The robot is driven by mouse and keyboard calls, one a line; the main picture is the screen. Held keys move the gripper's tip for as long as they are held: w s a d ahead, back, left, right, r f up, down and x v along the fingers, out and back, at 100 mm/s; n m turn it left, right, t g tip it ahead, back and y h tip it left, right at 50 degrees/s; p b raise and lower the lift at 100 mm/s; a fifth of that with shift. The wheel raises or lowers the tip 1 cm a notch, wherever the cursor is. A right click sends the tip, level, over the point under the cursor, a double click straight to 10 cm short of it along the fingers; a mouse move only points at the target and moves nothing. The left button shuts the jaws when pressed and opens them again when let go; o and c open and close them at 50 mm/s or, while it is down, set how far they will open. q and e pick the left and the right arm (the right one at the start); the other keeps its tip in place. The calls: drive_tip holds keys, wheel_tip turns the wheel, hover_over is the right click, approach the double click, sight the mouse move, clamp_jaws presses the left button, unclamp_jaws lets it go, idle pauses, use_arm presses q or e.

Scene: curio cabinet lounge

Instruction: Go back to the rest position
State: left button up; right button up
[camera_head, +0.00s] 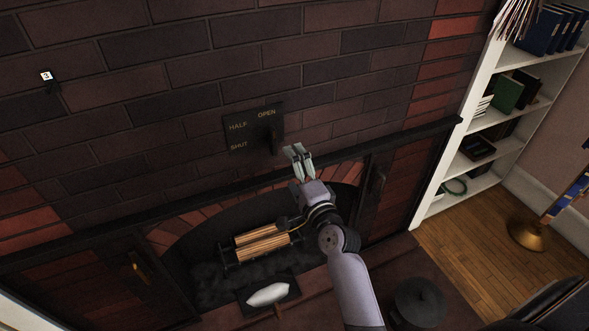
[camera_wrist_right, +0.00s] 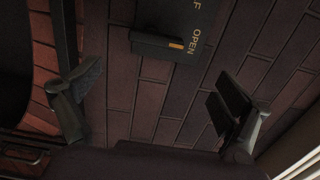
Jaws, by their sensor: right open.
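My left gripper is not in view.
Below my right gripper is a fireplace with a dark mantel edge (camera_head: 420,133), logs (camera_head: 262,243) and a white object on a dark tray (camera_head: 268,294). A white bookshelf (camera_head: 450,187) stands at right, with a brass lamp base (camera_head: 528,235). A dark round pot (camera_head: 420,303) is at lower right.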

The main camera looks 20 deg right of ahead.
drive_tip(key=s+a+f+n+g, duration=0.2)
drive_tip(key=s+f+n+g, duration=0.15)
drive_tip(key=f, duration=0.85)
drive_tip(key=s+a+f+n+g+y, duration=0.1)
drive_tip(key=s+f+n+g, duration=0.3)
drive_tip(key=f, duration=0.8)
drive_tip(key=s+a+f+n+g, duration=0.15)
drive_tip(key=s+f, duration=0.35)
drive_tip(key=f, duration=0.7)
drive_tip(key=s+f+n+g, duration=0.3)
drive_tip(key=s+f+n, duration=0.2)
drive_tip(key=s+f, duration=0.85)
drive_tip(key=s+d+f+n+g, duration=0.2)
drive_tip(key=s+d+f+n, duration=0.1)
drive_tip(key=s, duration=0.8)
drive_tip(key=s+d+f+n+g+h, duration=0.1)
drive_tip(key=s+d+f+n+g, duration=0.2)
drive_tip(key=s, duration=0.9)
drive_tip(key=shift+d+f+h, duration=0.2)
drive_tip(key=shift+f+h, duration=0.1)
drive_tip(key=shift+f, duration=0.1)
drive_tip(key=shift+s, duration=0.15)
drive_tip(key=shift+s, duration=0.25)
